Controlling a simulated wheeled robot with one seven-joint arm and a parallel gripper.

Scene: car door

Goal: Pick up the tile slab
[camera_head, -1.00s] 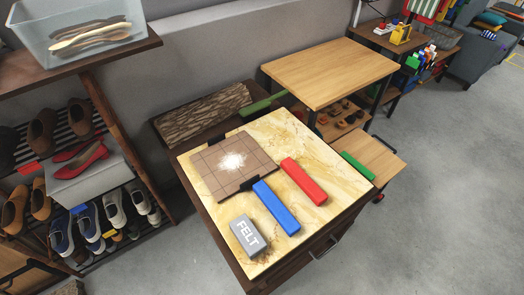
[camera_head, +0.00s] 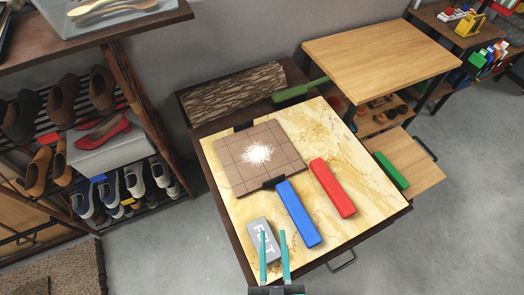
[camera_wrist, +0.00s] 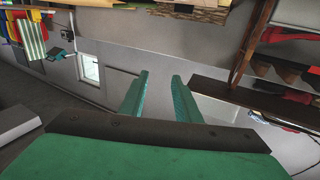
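The tile slab (camera_head: 240,170) is a flat brown square with grid lines and a white powdery patch in its middle. It lies on the yellowish marbled top of a low cabinet (camera_head: 330,130), with dark clips at its far and near right edges. My gripper (camera_head: 273,234) has two teal fingers at the bottom of the head view, apart and empty. They overlap the grey FELT block (camera_head: 258,232) in the picture, in front of the slab; contact cannot be told. In the wrist view the gripper (camera_wrist: 160,76) is also open, and the slab is not recognisable there.
A blue bar (camera_head: 300,215) and a red bar (camera_head: 332,188) lie right of the slab. A bark-covered log (camera_head: 235,93) and a green-handled object (camera_head: 300,90) lie behind it. A shoe rack (camera_head: 115,140) stands left, a wooden table (camera_head: 380,55) back right. Open floor lies right.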

